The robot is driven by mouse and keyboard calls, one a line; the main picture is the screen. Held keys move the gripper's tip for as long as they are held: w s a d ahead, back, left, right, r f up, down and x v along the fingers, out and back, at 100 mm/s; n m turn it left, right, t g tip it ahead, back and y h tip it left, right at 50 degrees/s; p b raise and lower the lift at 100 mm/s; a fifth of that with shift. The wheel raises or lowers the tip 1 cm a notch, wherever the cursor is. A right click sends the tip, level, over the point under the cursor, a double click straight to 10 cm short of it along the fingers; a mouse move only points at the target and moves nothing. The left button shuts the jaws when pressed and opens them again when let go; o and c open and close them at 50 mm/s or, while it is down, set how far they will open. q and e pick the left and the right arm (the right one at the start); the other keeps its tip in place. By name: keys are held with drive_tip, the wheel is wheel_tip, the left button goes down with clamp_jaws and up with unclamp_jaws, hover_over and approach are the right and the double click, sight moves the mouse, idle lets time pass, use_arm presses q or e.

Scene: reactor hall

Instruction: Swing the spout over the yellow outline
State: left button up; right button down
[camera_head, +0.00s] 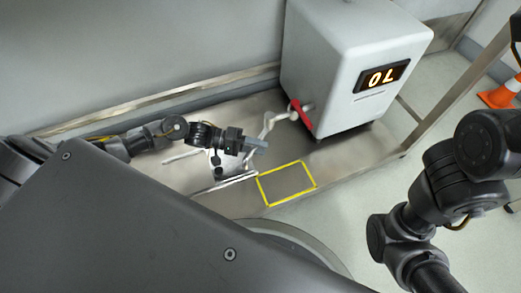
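The white dispenser (340,60) stands on a metal bench, with a display reading "0 L". A pale curved spout (268,124) comes out of its lower left side, beside a red handle (301,114). The spout points left, away from the yellow outline (287,184), which is marked on the bench nearer to me and looks empty. My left gripper (258,145) is close to the spout's outer end. Whether it touches the spout, and how far its fingers are apart, I cannot tell. My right arm shows at the right, but its gripper is out of view.
A pale container (228,166), partly hidden by my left gripper, sits on the bench left of the outline. The metal bench (350,150) is clear right of the outline. A wall runs behind it. An orange cone (502,95) stands on the floor at the far right.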

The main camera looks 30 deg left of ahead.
use_arm(q)
drive_tip(key=shift+w+d+f, duration=0.1)
drive_tip(key=shift+w+d, duration=0.05)
drive_tip(key=shift+d, duration=0.3)
clamp_jaws()
